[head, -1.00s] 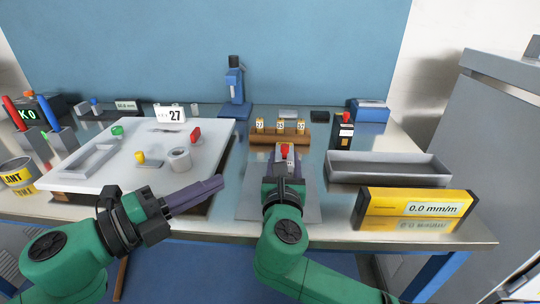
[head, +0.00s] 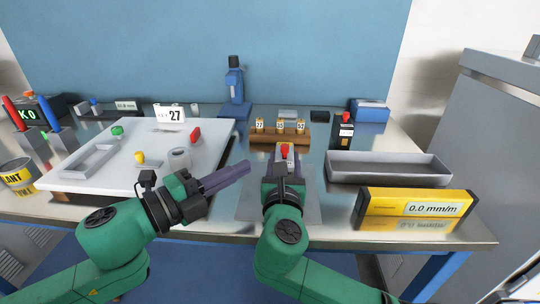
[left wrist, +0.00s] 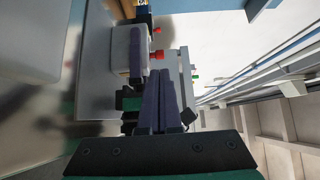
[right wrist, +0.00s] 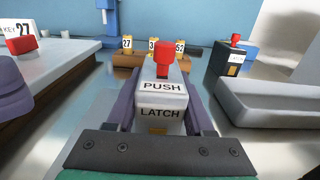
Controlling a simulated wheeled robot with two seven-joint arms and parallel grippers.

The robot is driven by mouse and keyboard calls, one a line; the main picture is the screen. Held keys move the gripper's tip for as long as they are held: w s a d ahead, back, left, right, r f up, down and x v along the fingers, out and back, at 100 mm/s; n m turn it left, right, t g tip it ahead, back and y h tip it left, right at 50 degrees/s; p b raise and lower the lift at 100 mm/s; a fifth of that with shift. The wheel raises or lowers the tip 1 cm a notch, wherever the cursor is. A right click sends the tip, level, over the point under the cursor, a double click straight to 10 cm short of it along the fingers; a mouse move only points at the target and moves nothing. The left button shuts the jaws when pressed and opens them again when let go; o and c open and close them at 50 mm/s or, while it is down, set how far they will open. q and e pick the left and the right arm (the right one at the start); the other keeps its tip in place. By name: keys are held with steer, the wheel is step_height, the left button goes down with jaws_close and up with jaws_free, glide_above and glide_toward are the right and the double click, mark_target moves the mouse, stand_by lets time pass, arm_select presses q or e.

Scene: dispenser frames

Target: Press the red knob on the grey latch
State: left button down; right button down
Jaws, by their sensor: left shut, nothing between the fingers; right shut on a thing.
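The grey latch (right wrist: 160,98), labelled PUSH and LATCH, stands upright with the red knob (right wrist: 163,62) on top. My right gripper (right wrist: 160,88) is shut on its body, one finger along each side, and the knob is uncovered. In the head view the red knob (head: 284,149) shows just beyond my right gripper (head: 284,160). My left gripper (head: 247,166) is shut and empty, to the left of the latch and apart from it, its fingers pointing towards it. In the left wrist view its closed fingers (left wrist: 158,85) are near a red knob (left wrist: 157,57).
A white raised board (head: 80,179) with small parts lies left. A wooden block (head: 270,139) with number tags stands behind the latch. A black box (head: 343,136) with another red knob, a grey tray (head: 388,178) and a yellow gauge (head: 412,211) are right.

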arm_select(q)
steer(key=x, duration=0.8)
steer(key=shift+s, duration=0.1)
steer(key=w, duration=0.3)
steer(key=shift+w+f, duration=0.1)
steer(key=shift+w, duration=0.2)
arm_select(e)
steer(key=shift+s+a, duration=0.1)
arm_select(q)
steer(key=v, duration=0.9)
steer(key=shift+s, duration=0.2)
steer(key=shift+v, duration=2.4)
